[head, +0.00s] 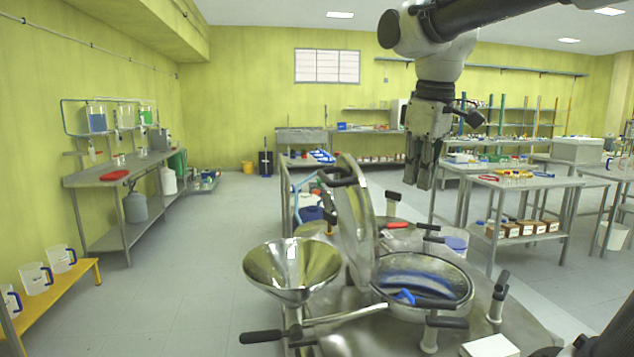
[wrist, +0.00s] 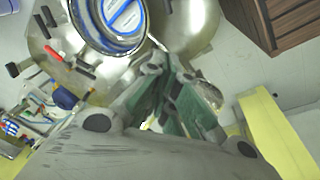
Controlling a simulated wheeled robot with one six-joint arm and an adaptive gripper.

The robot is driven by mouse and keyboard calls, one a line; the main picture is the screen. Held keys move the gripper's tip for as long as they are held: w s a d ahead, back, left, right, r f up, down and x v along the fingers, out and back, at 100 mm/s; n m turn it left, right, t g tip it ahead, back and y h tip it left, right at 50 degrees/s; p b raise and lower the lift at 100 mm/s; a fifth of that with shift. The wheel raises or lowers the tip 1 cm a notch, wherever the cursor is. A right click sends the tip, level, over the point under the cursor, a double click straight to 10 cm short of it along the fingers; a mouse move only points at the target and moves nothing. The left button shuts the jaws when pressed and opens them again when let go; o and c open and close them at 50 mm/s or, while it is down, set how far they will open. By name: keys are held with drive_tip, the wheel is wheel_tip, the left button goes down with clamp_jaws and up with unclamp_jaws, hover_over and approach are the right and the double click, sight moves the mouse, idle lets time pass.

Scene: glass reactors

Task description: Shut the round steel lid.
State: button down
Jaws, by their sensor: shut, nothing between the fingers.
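The round steel lid (head: 356,222) stands open, nearly upright, at the left rim of the round steel opening (head: 440,312) in the head view. A black handle (head: 340,180) is on the lid's upper left side. Blue shows inside the opening, which also appears at the top of the wrist view (wrist: 112,22). My gripper (head: 418,184) hangs pointing down, shut and empty, above and to the right of the lid, apart from it. The gripper also shows in the wrist view (wrist: 166,70). I cannot surely pick out the lid there.
A steel funnel (head: 292,268) stands left of the lid. Black-handled clamps (head: 430,330) surround the opening. A white block (head: 490,346) lies at the front right. A workbench with racks (head: 510,182) stands behind right.

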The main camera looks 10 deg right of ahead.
drive_tip(key=w+a+r+n+g+h, duration=0.1)
drive_tip(key=w+a+r+n, duration=0.1)
drive_tip(key=w+a+n, duration=0.45)
drive_tip(key=w+a+r+n+g, duration=0.1)
drive_tip(key=w+a+r, duration=0.15)
drive_tip(key=a, duration=0.65)
drive_tip(key=w+a+r+n+h, duration=0.1)
drive_tip(key=w+a+r+n, duration=0.1)
drive_tip(key=w+a+n, duration=0.35)
drive_tip(key=d+f+m, duration=0.1)
drive_tip(key=d+f, duration=0.2)
drive_tip(key=f, duration=0.6)
drive_tip(key=shift+w+d+f+m, duration=0.15)
drive_tip(key=shift+w+f+m, duration=0.1)
drive_tip(key=shift+m, duration=0.15)
